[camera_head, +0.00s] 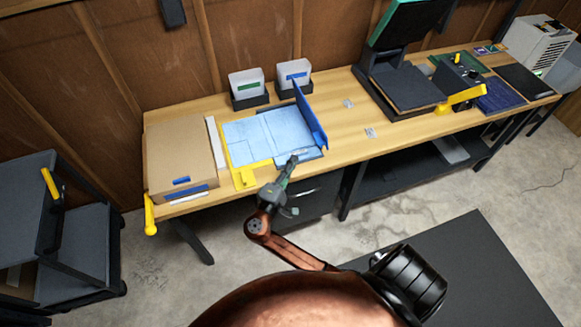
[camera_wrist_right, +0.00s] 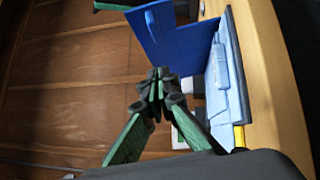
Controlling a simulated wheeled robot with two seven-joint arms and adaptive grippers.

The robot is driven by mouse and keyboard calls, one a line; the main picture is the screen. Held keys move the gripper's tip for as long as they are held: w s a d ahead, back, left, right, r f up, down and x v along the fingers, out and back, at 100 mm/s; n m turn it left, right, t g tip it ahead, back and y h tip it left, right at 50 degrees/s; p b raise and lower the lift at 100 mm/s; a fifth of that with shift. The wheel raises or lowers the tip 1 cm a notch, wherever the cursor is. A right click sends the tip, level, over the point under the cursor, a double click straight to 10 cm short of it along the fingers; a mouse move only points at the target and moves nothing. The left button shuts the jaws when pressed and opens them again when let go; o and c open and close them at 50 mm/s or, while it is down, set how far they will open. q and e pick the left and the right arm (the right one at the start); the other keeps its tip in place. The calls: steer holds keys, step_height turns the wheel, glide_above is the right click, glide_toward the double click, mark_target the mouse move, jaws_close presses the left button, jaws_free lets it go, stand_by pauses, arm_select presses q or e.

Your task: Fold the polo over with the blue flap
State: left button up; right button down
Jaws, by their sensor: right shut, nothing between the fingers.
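The light blue polo (camera_head: 262,136) lies spread on a folding board on the wooden bench. The blue flap (camera_head: 309,114) stands raised along the board's right side, tilted up from the board. My right gripper (camera_head: 293,160) is shut and empty near the board's front right corner, beside the flap's near end. In the right wrist view, the shut fingertips (camera_wrist_right: 157,82) show just below the blue flap (camera_wrist_right: 172,34), and part of the polo (camera_wrist_right: 220,66) shows to their right. I cannot tell whether the fingers touch the flap. My left gripper is not in view.
A yellow flap (camera_head: 243,177) is at the board's front left. A cardboard box (camera_head: 178,155) stands to the left, and two bins (camera_head: 246,84) (camera_head: 292,75) stand behind. A black press (camera_head: 400,88) is to the right, with mostly clear bench (camera_head: 345,130) between.

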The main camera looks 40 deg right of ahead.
steer(key=w+d+r, duration=0.1)
steer(key=d, duration=0.7)
steer(key=shift+d+r+p, duration=0.15)
steer(key=shift+r+p, duration=0.05)
steer(key=shift+p, duration=0.1)
